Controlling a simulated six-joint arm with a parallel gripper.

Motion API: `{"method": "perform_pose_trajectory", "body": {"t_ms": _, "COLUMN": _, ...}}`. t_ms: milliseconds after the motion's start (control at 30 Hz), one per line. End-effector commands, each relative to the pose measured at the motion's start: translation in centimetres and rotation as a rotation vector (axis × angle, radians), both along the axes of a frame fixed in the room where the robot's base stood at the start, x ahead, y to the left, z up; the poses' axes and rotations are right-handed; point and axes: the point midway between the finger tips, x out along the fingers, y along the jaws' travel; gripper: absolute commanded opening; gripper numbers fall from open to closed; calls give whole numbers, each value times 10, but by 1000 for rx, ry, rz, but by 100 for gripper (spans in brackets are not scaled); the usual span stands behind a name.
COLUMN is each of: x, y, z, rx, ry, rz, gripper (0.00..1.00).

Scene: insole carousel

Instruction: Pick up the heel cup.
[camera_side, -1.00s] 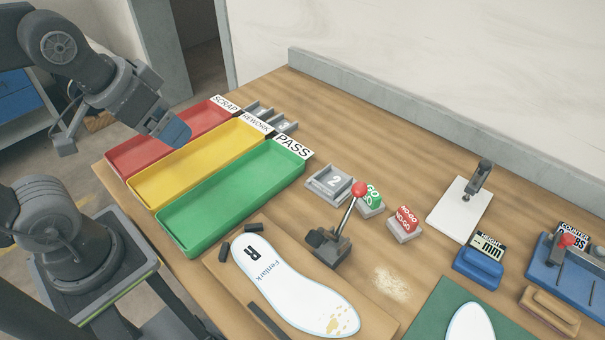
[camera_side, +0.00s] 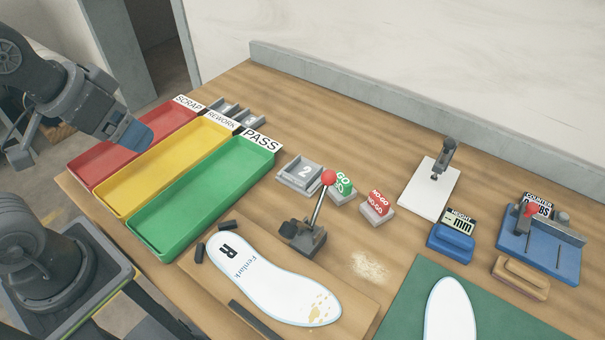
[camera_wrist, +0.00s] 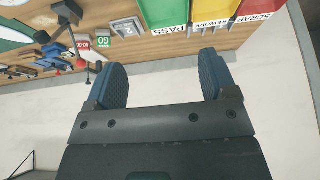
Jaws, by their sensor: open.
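I cannot make out a heel cup in either view. My gripper (camera_side: 132,135) is at the upper left of the side view, over the red SCRAP tray (camera_side: 85,183). In the wrist view its two blue ridged fingers (camera_wrist: 161,75) are wide apart with nothing between them. A white insole (camera_side: 275,285) marked R and Fenlark lies on a wooden board, with speckled yellowish marks at its lower right end. Another white insole (camera_side: 450,312) lies on a green mat (camera_side: 398,310) at the bottom right.
Yellow REWORK (camera_side: 119,206) and green PASS (camera_side: 152,238) trays stand beside the red one. A red-knobbed lever clamp (camera_side: 310,240) rises behind the insole. GO (camera_side: 342,190) and NO-GO (camera_side: 377,210) blocks and blue gauges stand to the right.

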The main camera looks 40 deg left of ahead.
Motion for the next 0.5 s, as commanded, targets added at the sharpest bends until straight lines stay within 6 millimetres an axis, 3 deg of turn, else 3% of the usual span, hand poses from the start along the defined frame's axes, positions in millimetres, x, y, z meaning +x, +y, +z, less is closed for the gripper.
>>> {"method": "perform_pose_trajectory", "body": {"t_ms": 200, "x": 0, "y": 0, "z": 0, "rx": 0, "ry": 0, "rz": 0, "gripper": 99}}
{"method": "perform_pose_trajectory", "body": {"t_ms": 500, "x": 5, "y": -1, "z": 3, "rx": -14, "ry": 9, "rz": 22, "gripper": 100}}
